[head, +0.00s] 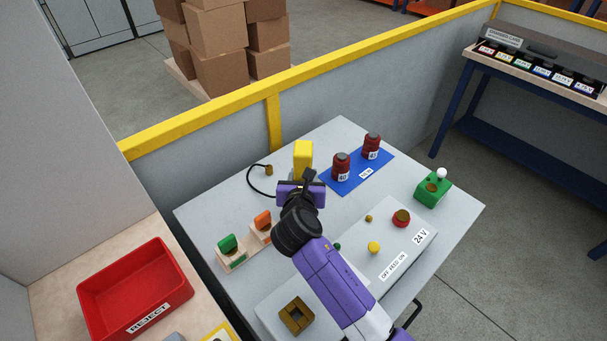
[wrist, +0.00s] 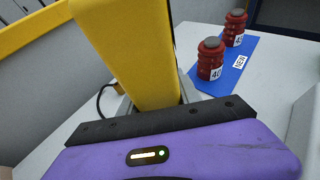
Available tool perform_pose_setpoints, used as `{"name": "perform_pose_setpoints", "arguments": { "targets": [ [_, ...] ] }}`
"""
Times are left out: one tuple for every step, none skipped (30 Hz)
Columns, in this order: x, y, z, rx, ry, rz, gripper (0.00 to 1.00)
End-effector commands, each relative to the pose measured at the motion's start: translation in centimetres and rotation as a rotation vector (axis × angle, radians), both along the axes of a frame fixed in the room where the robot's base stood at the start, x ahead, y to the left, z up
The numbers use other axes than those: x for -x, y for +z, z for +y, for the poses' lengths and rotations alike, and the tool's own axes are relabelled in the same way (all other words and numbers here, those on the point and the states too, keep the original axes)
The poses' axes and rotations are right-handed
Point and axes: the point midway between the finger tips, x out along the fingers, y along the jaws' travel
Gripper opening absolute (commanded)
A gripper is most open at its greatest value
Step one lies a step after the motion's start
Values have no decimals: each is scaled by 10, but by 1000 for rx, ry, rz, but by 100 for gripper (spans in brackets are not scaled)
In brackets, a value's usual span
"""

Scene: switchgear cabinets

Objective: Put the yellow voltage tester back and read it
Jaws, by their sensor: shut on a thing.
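The yellow voltage tester (head: 303,156) stands upright at the far part of the grey table (head: 345,140), just beyond my gripper. It fills the upper middle of the wrist view (wrist: 130,50), slightly tilted there. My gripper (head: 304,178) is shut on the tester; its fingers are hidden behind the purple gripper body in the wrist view. A black cable (head: 254,184) curves left of the tester to a small brown tip (head: 268,169). A grey piece shows around the tester's lower end in the wrist view. The tester's display is not visible.
Two dark red insulators (head: 341,168) stand on a blue mat (head: 350,187) to the right. Green and orange pieces (head: 262,224) stand front left. A 24 V panel (head: 420,215) with knobs and a green block (head: 433,189) are at right. A red REJECT bin (head: 120,275) sits left.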

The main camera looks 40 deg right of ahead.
Motion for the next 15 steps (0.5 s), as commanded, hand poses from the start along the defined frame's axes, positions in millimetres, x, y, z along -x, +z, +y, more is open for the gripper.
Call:
{"name": "perform_pose_setpoints", "arguments": {
  "targets": [
    [0,-1,0,1,0,-1,0],
    [0,-1,0,1,0,-1,0],
    [0,-2,0,1,0,-1,0],
    [0,-2,0,1,0,-1,0],
    [0,-2,0,1,0,-1,0],
    [0,-2,0,1,0,-1,0],
    [0,-2,0,1,0,-1,0],
    [0,-2,0,1,0,-1,0],
    [0,-2,0,1,0,-1,0],
    [0,-2,0,1,0,-1,0],
    [0,-2,0,1,0,-1,0],
    [0,-2,0,1,0,-1,44],
    [0,-2,0,1,0,-1,50],
    [0,-2,0,1,0,-1,56],
    [0,-2,0,1,0,-1,63]
  ]
}}
